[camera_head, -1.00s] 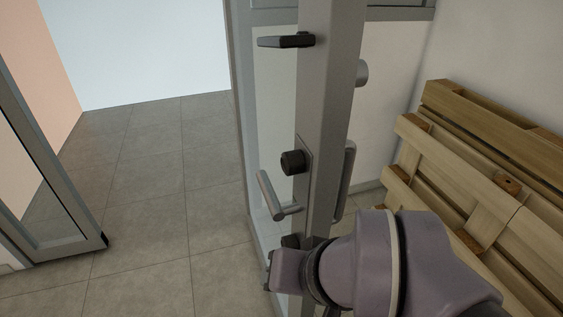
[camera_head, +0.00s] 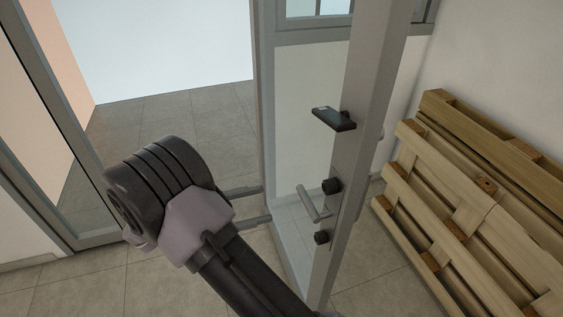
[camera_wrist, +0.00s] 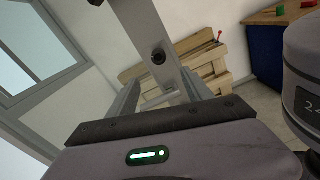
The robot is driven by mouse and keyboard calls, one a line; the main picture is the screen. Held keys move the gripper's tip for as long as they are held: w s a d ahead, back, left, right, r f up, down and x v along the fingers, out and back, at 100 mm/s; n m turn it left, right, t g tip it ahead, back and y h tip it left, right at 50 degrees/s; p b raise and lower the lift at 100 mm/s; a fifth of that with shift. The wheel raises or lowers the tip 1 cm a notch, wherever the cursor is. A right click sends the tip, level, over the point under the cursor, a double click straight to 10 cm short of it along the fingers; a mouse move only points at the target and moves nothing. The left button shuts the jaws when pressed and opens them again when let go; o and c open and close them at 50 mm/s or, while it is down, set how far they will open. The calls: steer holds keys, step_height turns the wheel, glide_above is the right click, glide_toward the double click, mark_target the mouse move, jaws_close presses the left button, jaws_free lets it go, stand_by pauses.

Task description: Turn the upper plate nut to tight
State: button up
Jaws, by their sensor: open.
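The upper plate nut (camera_head: 331,186) is a round black knob on the narrow plate of the grey door frame, just above the silver lever handle (camera_head: 312,205). A similar black lower nut (camera_head: 322,237) sits below the handle. My gripper (camera_head: 267,204) is left of the plate, its two fingers apart and pointing at it, with nothing between them. In the wrist view, a black nut (camera_wrist: 158,56), seemingly the upper one, shows beyond the open fingers (camera_wrist: 160,82), apart from them. The lever (camera_wrist: 160,98) shows lower, between the fingers. The nut's turn mark cannot be made out.
A black latch-like block (camera_head: 333,118) sticks out of the door frame (camera_head: 360,90) above the plate. Wooden pallets (camera_head: 470,190) lean at the right wall. Tiled floor (camera_head: 180,130) is open behind my arm. A blue cabinet (camera_wrist: 265,55) shows in the wrist view.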

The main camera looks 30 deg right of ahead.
mark_target(325, 189)
steer(key=b+x, duration=0.2)
steer(key=x, duration=0.7)
steer(key=b+x, duration=0.2)
steer(key=x, duration=0.7)
steer(key=shift+w+r, duration=0.1)
steer(key=shift+w, duration=0.15)
jaws_close()
steer(key=m, duration=0.4)
steer(key=shift+s+m+p, duration=0.1)
steer(key=shift+m+p, duration=0.25)
steer(key=shift+m, duration=0.05)
steer(key=m, duration=0.4)
steer(key=shift+m+b, duration=0.35)
steer(key=shift+m, duration=0.05)
